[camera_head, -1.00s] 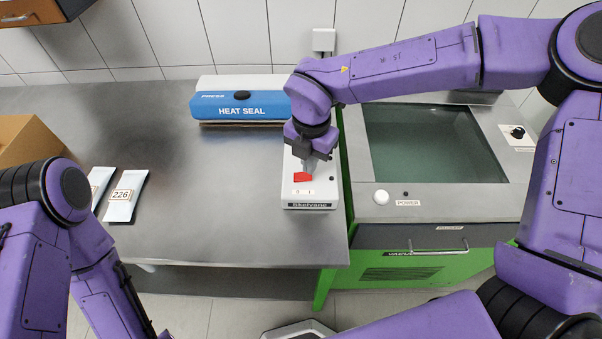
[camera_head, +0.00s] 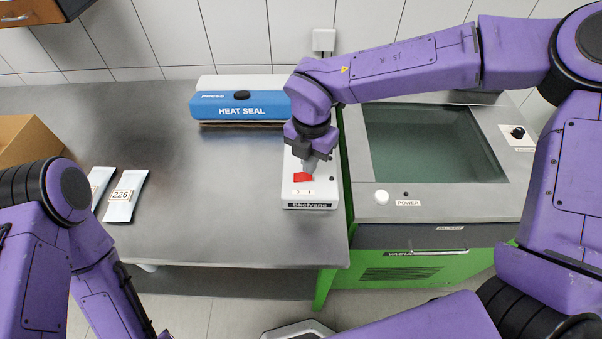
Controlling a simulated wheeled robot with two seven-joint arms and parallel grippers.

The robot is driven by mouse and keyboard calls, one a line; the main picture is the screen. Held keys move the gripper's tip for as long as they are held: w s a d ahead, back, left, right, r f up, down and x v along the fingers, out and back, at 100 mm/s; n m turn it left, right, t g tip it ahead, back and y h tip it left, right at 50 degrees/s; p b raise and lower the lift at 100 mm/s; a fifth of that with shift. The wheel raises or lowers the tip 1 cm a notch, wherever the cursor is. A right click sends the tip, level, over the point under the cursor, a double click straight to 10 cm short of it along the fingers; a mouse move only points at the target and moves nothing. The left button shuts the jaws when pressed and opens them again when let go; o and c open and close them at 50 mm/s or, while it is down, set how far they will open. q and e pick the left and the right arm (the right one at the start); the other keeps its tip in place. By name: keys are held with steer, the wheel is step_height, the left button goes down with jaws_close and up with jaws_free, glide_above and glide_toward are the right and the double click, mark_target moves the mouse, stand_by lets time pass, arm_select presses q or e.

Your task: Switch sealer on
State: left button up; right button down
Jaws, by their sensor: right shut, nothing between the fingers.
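The heat sealer (camera_head: 240,107), with a blue front labelled HEAT SEAL, stands at the back of the grey table. A white switch box (camera_head: 322,189) sits in front of it near the table's right edge. It carries a red rocker switch (camera_head: 301,177) with markings below it. My right gripper (camera_head: 310,169) is shut and empty, pointing down at the right part of the red switch. It appears to touch the switch and hides some of it. My left arm is at the lower left; its gripper is out of the picture.
Two pale pouches (camera_head: 122,195) lie on the table at the left, beside a cardboard box (camera_head: 28,142). A green-bodied machine with a glass lid (camera_head: 430,145) and a white POWER knob (camera_head: 382,197) stands right of the table. The table's middle is clear.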

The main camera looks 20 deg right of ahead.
steer(key=shift+f+b, duration=0.85)
steer(key=shift+f, duration=0.25)
stand_by(0.5)
step_height(320, 180, up, 7)
steer(key=p, duration=0.5)
steer(key=shift+r+p, duration=0.1)
steer(key=shift+p, duration=0.25)
stand_by(0.3)
